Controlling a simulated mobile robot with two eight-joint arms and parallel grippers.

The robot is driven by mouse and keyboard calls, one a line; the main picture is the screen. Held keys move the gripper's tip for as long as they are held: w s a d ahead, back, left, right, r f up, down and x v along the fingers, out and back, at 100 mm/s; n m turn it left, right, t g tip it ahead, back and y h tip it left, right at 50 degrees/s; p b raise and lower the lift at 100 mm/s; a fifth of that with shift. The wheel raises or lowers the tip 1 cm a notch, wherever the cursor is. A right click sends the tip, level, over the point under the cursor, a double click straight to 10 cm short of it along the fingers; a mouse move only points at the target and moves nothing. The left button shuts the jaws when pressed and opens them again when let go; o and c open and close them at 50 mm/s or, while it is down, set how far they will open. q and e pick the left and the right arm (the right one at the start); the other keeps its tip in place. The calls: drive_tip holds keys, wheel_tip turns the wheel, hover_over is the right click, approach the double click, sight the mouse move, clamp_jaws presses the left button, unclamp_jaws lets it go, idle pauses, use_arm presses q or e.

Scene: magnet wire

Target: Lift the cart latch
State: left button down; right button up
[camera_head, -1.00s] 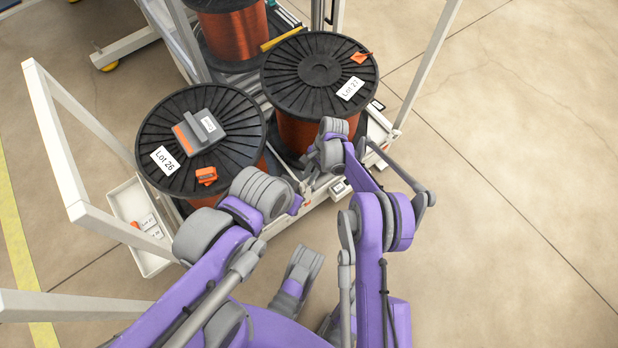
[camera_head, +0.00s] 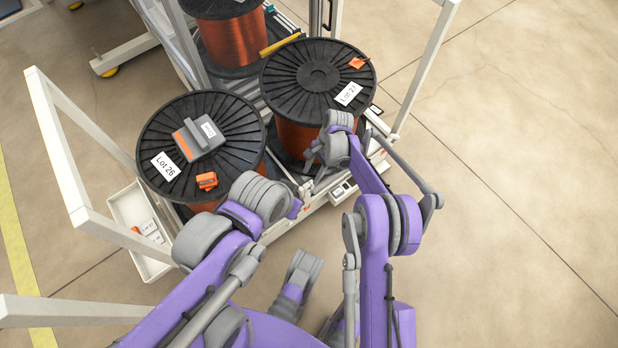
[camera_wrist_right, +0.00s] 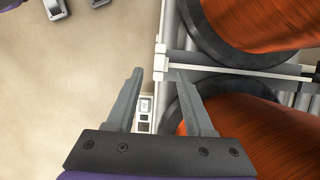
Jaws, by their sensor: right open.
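The cart latch looks to be the white block (camera_wrist_right: 160,62) at the cart's edge in the right wrist view, joined to a pale bar that runs between two copper spools. My right gripper (camera_wrist_right: 159,72) is open, its two grey fingertips on either side of the block. I cannot tell whether they touch it. In the head view, my right gripper (camera_head: 313,157) is over the cart's front edge beside the Lot 27 spool (camera_head: 318,76). A small pale upright part (camera_head: 306,188) shows at that edge below it. My left wrist (camera_head: 262,197) is near the Lot 26 spool; its fingers are hidden.
A grey and orange device (camera_head: 198,139) and a small orange item (camera_head: 206,180) lie on the Lot 26 spool (camera_head: 160,125). A white tray (camera_head: 130,210) hangs at the left. White frame posts (camera_head: 55,140) flank the cart. The floor at right is clear.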

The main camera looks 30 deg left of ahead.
drive_tip(key=v, duration=0.6)
drive_tip(key=shift+r+p, duration=0.2)
drive_tip(key=shift+p, duration=0.25)
drive_tip(key=shift+w, duration=0.15)
